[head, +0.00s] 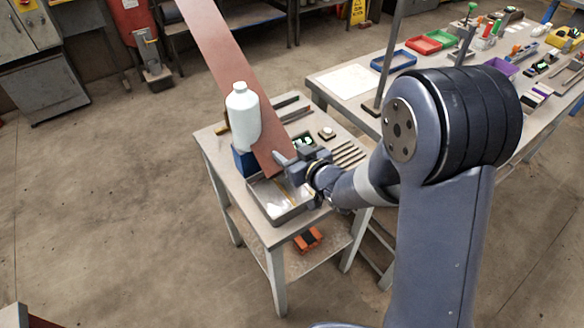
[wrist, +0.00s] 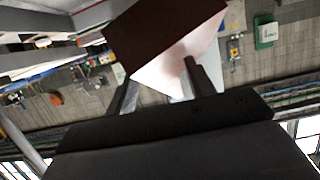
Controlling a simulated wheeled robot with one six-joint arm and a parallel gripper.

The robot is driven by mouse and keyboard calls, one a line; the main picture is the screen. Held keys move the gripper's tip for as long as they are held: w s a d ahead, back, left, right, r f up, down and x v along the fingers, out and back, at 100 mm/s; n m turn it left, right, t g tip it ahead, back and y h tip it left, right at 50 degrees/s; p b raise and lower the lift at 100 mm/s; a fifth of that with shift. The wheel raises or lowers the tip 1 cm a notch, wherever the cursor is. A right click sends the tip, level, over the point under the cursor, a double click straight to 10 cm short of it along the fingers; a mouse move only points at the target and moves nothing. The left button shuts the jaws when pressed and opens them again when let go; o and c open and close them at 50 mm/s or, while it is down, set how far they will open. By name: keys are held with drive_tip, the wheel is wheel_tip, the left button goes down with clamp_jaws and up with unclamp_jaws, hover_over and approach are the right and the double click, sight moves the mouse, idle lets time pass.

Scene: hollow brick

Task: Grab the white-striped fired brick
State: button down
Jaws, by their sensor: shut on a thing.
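A long, plain reddish-brown bar (head: 225,60) slants from the top edge of the head view down to the small table. I see no white stripes on it there. My gripper (head: 283,162) is shut at its lower end, above a grey metal tray (head: 272,218). In the wrist view, my gripper's fingers (wrist: 158,88) reach up to a block with a dark brown face (wrist: 160,35) and a pale pinkish-white face. I cannot tell whether this is a striped brick. An orange object (head: 308,239), partly dark, lies on the table's lower shelf; its details are too small to tell.
A white bottle (head: 242,120) stands close beside the bar, near a blue box (head: 243,160). Several dark strips (head: 348,154) lie on the small table (head: 208,140). A long bench (head: 335,90) with coloured trays and tools stands to the right. The floor at left is clear.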

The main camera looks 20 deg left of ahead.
drive_tip(key=shift+s+a+r, duration=0.15)
drive_tip(key=shift+a+r, duration=0.1)
drive_tip(key=shift+r, duration=0.25)
drive_tip(key=shift+s+d+r, duration=0.15)
drive_tip(key=shift+s+r, duration=0.05)
drive_tip(key=shift+r, duration=0.7)
drive_tip(key=shift+c, duration=2.2)
unclamp_jaws()
